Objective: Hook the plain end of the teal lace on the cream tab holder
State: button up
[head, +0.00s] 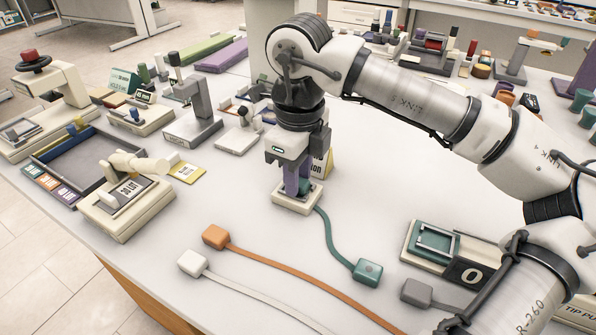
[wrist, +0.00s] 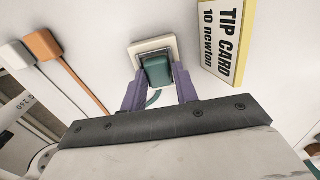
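The teal lace (head: 331,236) runs across the white table. One teal end block (head: 367,271) lies free at the lower right of the lace. The other teal end block (wrist: 156,70) is at a small cream, square-framed base (wrist: 137,50), which also shows in the head view (head: 284,201). My gripper (head: 299,188) points down over this base. Its two purple fingers (wrist: 159,84) flank the teal block closely and appear shut on it. The fingers hide part of the block in the head view. I cannot tell how deep the block sits in the frame.
A yellow-edged tip card (wrist: 226,40) stands right beside the base. Orange (head: 215,236) and white (head: 193,263) lace ends lie in front. A cream fixture (head: 125,212) stands left, and a cream tray with a teal frame (head: 412,246) stands right.

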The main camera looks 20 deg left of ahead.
jog(key=shift+s+f, duration=0.35)
jog(key=shift+f, duration=0.25)
jog(key=shift+o, duration=0.2)
jog(key=shift+w+r, duration=0.15)
jog(key=shift+r, duration=0.4)
notch_tip(320, 180, up, 14)
jog(key=shift+d, duration=0.1)
